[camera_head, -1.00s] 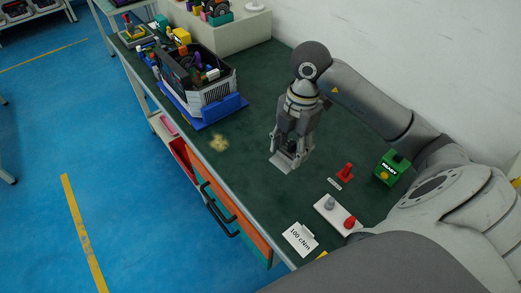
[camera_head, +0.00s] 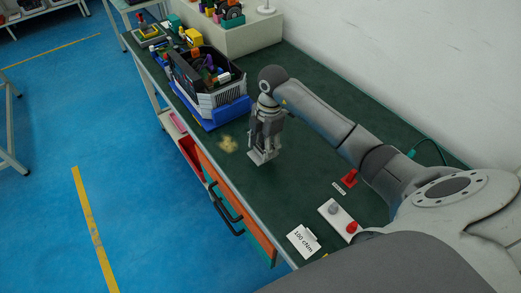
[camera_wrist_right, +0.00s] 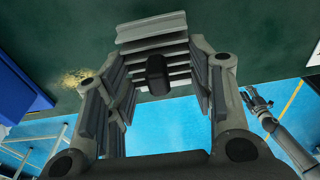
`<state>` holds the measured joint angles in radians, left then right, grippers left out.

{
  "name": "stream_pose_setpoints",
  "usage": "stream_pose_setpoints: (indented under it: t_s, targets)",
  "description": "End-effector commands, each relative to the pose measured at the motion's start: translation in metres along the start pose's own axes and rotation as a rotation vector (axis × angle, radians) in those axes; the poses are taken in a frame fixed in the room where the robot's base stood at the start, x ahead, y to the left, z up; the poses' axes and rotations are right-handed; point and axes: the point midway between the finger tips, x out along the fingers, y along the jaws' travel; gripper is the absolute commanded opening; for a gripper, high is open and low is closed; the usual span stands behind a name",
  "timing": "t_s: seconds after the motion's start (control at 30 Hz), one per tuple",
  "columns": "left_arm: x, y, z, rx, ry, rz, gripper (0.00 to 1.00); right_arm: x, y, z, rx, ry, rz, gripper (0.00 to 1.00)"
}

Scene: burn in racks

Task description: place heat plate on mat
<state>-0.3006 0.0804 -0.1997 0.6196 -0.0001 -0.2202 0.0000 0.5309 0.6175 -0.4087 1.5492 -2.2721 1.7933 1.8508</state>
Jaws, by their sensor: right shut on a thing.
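My right gripper (camera_head: 265,143) points down over the dark green mat (camera_head: 310,125) that covers the workbench. It is shut on the heat plate (camera_head: 262,157), a light grey finned plate with a black knob. In the right wrist view the plate (camera_wrist_right: 152,38) sits between the fingers, its fins running crosswise and the black knob (camera_wrist_right: 157,75) facing the camera. I cannot tell whether the plate touches the mat. Another gripper, apparently my left (camera_wrist_right: 258,100), shows small at the right of the wrist view; its jaw state is unclear.
A blue-based bin (camera_head: 212,90) full of parts stands beyond the gripper. A yellowish patch (camera_head: 228,144) marks the mat near the front edge. A white block with grey and red knobs (camera_head: 337,219), a red piece (camera_head: 349,178) and a "100 cNm" card (camera_head: 303,240) lie nearer me.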

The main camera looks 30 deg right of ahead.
Motion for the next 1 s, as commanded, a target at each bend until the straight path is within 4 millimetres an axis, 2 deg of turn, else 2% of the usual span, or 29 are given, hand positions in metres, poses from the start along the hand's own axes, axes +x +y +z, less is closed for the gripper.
stream_pose_setpoints:
  t_s: [0.27, 0.5, 0.87, 0.9, 1.0]
  targets:
    - [-0.003, 0.0, -0.001, 0.001, 0.001, 0.0, 0.42, 0.013, 0.012, -0.001, 0.0, 0.002, 0.001, 0.18]
    - [-0.015, 0.0, -0.002, 0.001, 0.001, 0.001, 0.42, 0.042, 0.012, 0.003, 0.0, 0.001, 0.0, 0.18]
    - [-0.012, 0.0, -0.002, 0.001, 0.002, 0.001, 0.42, 0.047, 0.012, 0.004, -0.001, -0.001, 0.002, 0.18]
    - [-0.012, 0.0, -0.002, 0.001, 0.002, 0.001, 0.42, 0.047, 0.012, 0.004, -0.001, -0.001, 0.002, 0.52]
    - [-0.012, 0.0, -0.002, 0.001, 0.002, 0.001, 0.42, 0.047, 0.012, 0.004, -0.001, 0.0, 0.002, 0.65]
